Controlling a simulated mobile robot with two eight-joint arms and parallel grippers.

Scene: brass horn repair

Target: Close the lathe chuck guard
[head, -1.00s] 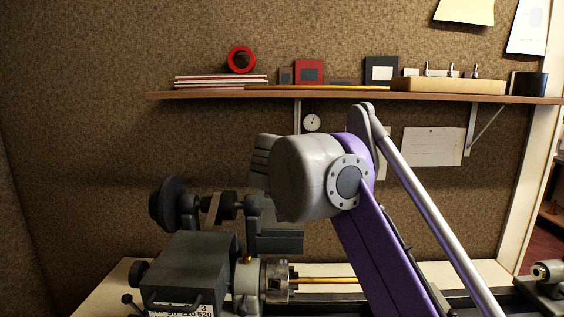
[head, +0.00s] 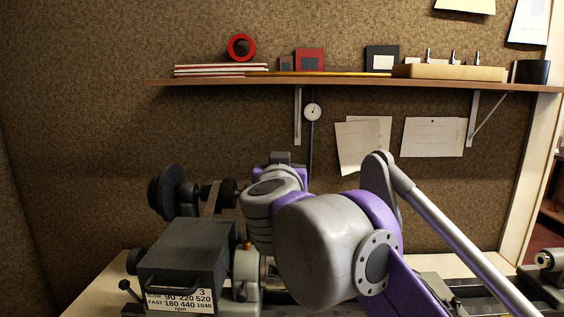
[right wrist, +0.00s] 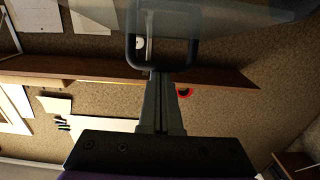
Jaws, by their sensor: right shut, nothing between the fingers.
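In the head view, the lathe headstock (head: 185,253) stands at lower left, a dark grey box with a speed plate. My right arm covers the chuck and the area around it. In the right wrist view, a grey, see-through-looking panel, which appears to be the chuck guard (right wrist: 235,12), spans the top, with a black U-shaped handle (right wrist: 193,52). My right gripper (right wrist: 158,74) is shut and empty, its fingertips at the handle's crossbar; I cannot tell whether they touch. The head view hides its fingers. My left gripper is not in view.
A wall shelf (head: 350,88) with a red ring, boxes and a wooden block runs behind the lathe. A dark pulley (head: 168,192) stands behind the headstock. The tailstock end (head: 545,262) is at far right. Papers (head: 433,137) hang on the wall.

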